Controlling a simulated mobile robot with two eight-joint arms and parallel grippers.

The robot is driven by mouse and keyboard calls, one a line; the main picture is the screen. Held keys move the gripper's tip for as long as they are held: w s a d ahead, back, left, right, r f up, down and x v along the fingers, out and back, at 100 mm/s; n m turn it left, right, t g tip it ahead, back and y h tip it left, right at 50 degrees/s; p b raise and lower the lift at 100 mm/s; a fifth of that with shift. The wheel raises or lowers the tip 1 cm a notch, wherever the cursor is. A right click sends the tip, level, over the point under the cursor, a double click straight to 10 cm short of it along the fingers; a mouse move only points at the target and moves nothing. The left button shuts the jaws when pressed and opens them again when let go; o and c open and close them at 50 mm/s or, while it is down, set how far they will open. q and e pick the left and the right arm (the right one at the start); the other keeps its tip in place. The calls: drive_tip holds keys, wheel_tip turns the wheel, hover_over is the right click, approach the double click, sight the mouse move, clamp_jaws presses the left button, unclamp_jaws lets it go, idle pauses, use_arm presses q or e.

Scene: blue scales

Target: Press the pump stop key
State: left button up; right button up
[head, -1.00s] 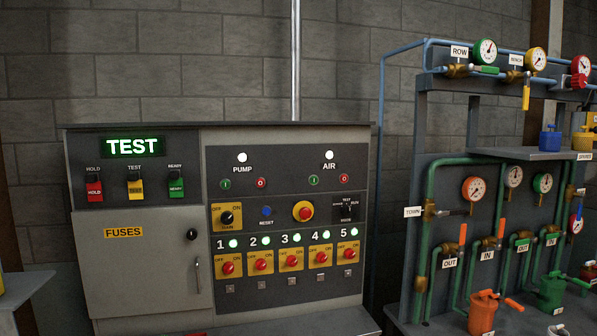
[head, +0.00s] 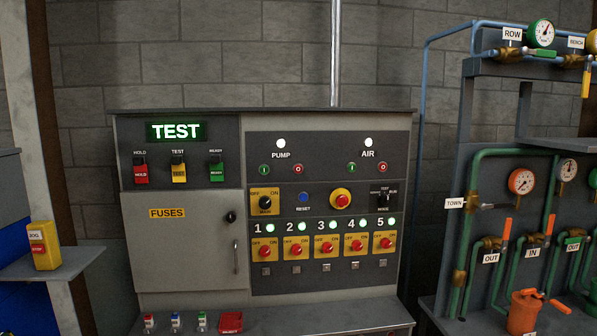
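The pump stop key (head: 298,169) is the small round red-ringed button marked O, under the PUMP label (head: 281,155) on the grey control panel. The green-ringed pump start key (head: 264,170) marked I is to its left. A white lamp (head: 281,143) glows above the PUMP label. Nothing covers the stop key. Whether it is pressed in is too small to tell. Neither of my grippers shows in the head view.
The similar AIR keys (head: 381,167) are to the right. A red mushroom button (head: 341,199) sits below. The panel's front ledge (head: 290,318) holds small switches and a red box (head: 231,322). Pipes and valves stand at right; a shelf (head: 60,268) juts out at left.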

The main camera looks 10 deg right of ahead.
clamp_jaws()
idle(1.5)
